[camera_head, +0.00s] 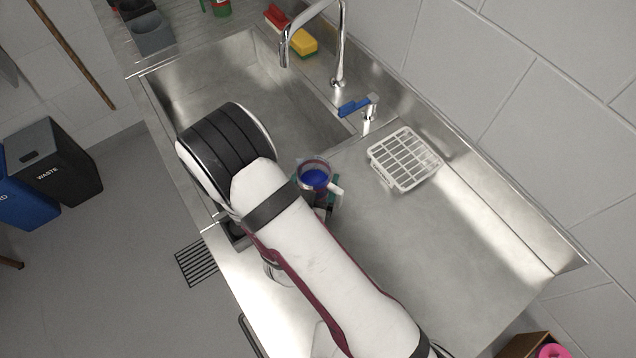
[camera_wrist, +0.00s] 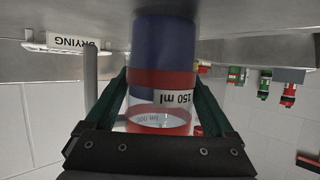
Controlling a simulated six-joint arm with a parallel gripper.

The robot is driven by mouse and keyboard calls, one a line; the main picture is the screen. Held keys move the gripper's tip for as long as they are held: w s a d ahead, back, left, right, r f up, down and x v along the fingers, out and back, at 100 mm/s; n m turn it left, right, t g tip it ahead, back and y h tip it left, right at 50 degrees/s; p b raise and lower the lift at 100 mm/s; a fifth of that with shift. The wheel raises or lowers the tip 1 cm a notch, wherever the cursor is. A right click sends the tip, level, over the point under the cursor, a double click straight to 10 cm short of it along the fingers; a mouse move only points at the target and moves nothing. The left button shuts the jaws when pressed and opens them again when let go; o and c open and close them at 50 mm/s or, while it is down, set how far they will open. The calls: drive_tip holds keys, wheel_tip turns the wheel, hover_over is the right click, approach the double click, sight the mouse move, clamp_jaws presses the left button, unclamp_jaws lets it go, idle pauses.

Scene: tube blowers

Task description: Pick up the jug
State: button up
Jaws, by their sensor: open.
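The jug (camera_head: 315,177) stands on the steel counter beside the sink basin. It is clear, with blue contents, a reddish rim and a pale handle on its right. In the wrist view the jug (camera_wrist: 162,50) fills the middle, with a red band and a "150 ml" mark, and looks upside down. My gripper (camera_wrist: 161,80) is open, with one green finger on each side of the jug. I cannot tell whether either finger touches it. In the head view my arm hides most of the gripper and the jug's lower part.
The sink basin (camera_head: 215,82) and tap (camera_head: 338,50) lie behind the jug. A yellow sponge (camera_head: 303,43) lies at the back. The counter at the right front is clear.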

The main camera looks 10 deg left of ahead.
drive_tip(key=shift+x, duration=0.85)
drive_tip(key=c, duration=1.4)
